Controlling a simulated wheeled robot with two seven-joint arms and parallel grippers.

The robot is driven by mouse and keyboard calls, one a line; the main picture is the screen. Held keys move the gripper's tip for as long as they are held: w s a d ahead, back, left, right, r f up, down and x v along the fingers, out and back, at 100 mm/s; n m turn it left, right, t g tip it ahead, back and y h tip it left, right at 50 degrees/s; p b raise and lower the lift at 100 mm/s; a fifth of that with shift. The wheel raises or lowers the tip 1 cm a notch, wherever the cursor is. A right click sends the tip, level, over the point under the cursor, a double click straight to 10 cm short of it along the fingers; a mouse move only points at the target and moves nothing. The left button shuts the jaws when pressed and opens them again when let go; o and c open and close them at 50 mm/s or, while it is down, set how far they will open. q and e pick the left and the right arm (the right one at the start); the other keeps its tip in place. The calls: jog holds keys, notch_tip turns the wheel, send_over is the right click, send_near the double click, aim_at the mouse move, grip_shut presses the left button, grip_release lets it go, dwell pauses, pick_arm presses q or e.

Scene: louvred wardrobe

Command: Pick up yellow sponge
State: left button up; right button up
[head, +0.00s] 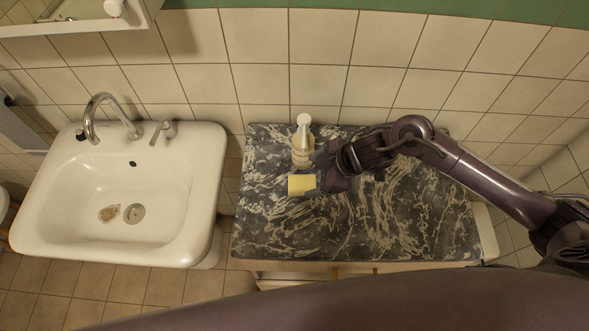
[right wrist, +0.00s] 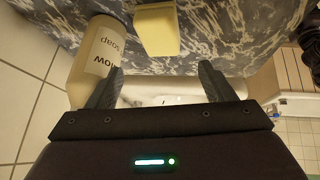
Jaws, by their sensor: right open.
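The yellow sponge (head: 301,185) lies on the dark marbled countertop (head: 400,225), just in front of the soap bottle. In the right wrist view the sponge (right wrist: 157,30) shows at the top, ahead of the gap between the fingers. My right gripper (head: 325,181) reaches in from the right, close beside the sponge's right end. In the right wrist view my right gripper (right wrist: 160,80) is open, with nothing between its fingers. My left gripper is in neither view.
A soap bottle (head: 303,148) with a white pump stands right behind the sponge; in the right wrist view it (right wrist: 97,60) is close to the left finger. A white sink (head: 75,200) is at the left. The tiled wall (head: 330,60) runs behind. The counter's front is clear.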

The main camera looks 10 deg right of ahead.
aim_at(303, 183)
jog(key=shift+d+f+g, duration=0.3)
jog(key=shift+d+f, duration=0.05)
jog(key=shift+d, duration=0.15)
jog(key=shift+a+f+p, duration=0.4)
jog(key=shift+a+f, duration=0.2)
jog(key=shift+f, duration=0.3)
jog(key=x, duration=0.2)
jog(key=p+x, duration=0.1)
jog(key=x, duration=0.1)
jog(key=shift+w+d+f, duration=0.1)
jog(key=shift+w+f, duration=0.1)
jog(key=shift+w, duration=0.15)
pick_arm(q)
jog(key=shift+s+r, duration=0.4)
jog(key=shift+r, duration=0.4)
pick_arm(e)
jog(key=c, duration=1.1)
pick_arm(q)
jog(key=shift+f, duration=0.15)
